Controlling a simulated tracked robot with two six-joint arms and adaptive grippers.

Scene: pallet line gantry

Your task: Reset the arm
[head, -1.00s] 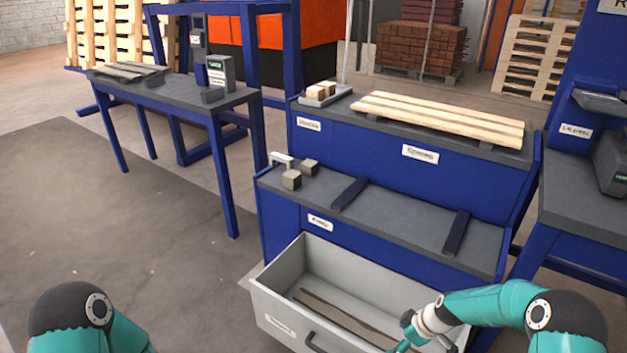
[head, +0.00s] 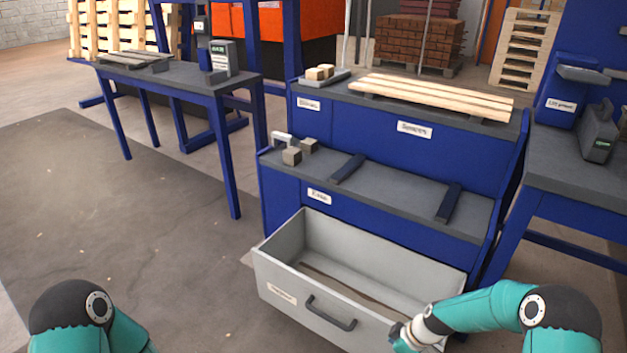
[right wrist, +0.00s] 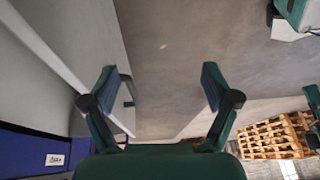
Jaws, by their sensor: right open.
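My right arm comes in from the lower right of the head view, with its wrist end in front of the right part of an open grey drawer (head: 285,291). My right gripper (right wrist: 160,85) shows in the right wrist view with its two dark green fingers spread wide and nothing between them. Beyond the fingers are bare floor and, on the left, a grey panel with a bar handle close by the left finger; I cannot tell whether they touch. In the head view only the bent part of my left arm shows at the lower left; its gripper is out of the picture.
The drawer juts from a blue stepped cabinet (head: 380,211), with its handle (head: 330,312) in front. Pale planks (head: 430,97) lie on the top step, and small blocks (head: 291,156) on the lower one. A side bench (head: 180,82) stands left. Floor at left is clear.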

